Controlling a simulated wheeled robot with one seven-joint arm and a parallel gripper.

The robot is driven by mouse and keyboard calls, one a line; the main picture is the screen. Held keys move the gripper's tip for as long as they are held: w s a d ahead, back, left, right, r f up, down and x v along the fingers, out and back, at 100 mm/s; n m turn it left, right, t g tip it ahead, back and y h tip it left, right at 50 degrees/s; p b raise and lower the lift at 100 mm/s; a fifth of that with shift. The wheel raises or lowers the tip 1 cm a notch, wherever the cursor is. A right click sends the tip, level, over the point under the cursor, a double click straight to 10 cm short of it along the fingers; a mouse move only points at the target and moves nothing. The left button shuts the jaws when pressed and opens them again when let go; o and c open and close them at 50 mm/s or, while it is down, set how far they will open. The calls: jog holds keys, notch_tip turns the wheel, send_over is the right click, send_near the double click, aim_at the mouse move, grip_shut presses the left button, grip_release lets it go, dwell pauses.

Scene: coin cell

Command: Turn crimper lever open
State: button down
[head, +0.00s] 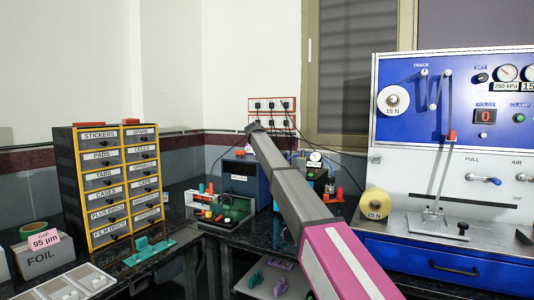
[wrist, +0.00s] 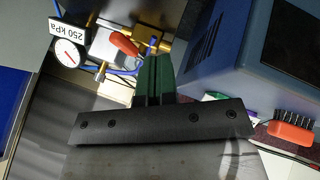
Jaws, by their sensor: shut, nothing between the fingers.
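My gripper (wrist: 153,68) shows in the wrist view as two dark green fingers, closed together and empty. A red-orange handle (wrist: 123,43), which looks like a lever, lies just up and left of the fingertips, among brass pipes and blue hoses. I cannot tell whether the fingers touch it, nor for sure that it is the crimper lever. A pressure gauge (wrist: 69,55) marked 250 kPa is to its left. In the head view my arm crosses in front of the bench and partly hides this equipment, where a gauge (head: 315,157) shows. My fingers are not clear there.
A blue box-shaped device (wrist: 225,50) stands close on the right of the fingers in the wrist view. A red-handled brush (wrist: 290,132) lies below it. In the head view, a labelled drawer cabinet (head: 112,190) stands left and a blue-and-white winding machine (head: 455,110) right.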

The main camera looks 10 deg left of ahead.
jog(key=x, duration=0.3)
jog(key=shift+f, duration=0.15)
jog(key=d, duration=0.2)
jog(key=shift+w+d, duration=0.15)
jog(key=shift+d, duration=0.15)
jog(key=shift+w+d, duration=0.1)
jog(key=shift+d, duration=0.6)
